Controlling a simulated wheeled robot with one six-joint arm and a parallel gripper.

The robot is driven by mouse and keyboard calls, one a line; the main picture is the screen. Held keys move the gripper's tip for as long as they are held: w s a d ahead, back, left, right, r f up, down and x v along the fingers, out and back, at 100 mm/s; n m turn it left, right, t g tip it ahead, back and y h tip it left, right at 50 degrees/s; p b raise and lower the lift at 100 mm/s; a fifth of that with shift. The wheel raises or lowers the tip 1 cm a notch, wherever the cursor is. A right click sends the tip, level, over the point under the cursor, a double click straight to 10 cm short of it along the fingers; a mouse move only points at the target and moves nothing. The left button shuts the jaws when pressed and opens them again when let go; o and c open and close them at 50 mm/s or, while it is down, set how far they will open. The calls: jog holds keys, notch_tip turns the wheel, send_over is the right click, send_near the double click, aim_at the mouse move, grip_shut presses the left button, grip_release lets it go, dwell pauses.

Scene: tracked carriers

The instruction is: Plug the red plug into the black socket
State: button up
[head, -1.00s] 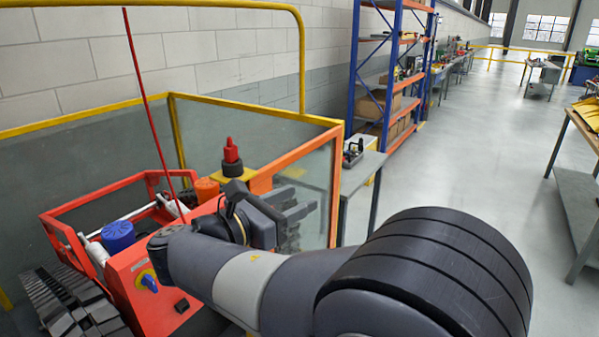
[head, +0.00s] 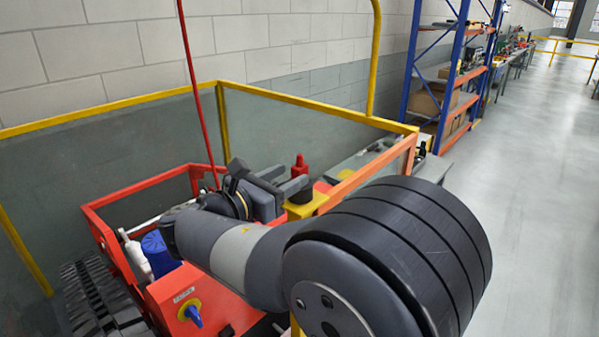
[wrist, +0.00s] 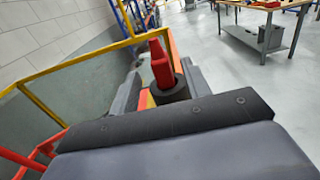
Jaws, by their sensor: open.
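The red plug (head: 300,166) stands upright above a yellow post (head: 304,206) beside the orange rail; its lower part is hidden by my gripper in the head view. In the wrist view the red plug (wrist: 161,66) rises from a round black collar (wrist: 171,91). My gripper (head: 284,180) is open, its fingers pointing toward the plug. In the wrist view the fingers (wrist: 160,82) show on either side of the plug, and I see no grip on it. I cannot pick out the black socket with certainty.
A red tracked carrier with a blue cap (head: 160,254), a blue-yellow knob (head: 192,314) and a thin red pole (head: 190,80) stands below my arm. Yellow-framed panels (head: 300,125) enclose it.

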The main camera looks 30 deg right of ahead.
aim_at(294, 173)
jog(key=shift+p+x, duration=0.6)
jog(key=shift+x, duration=1.7)
jog(key=shift+s, duration=0.1)
jog(key=shift+c, duration=0.3)
grip_shut()
jog(key=shift+r, duration=0.1)
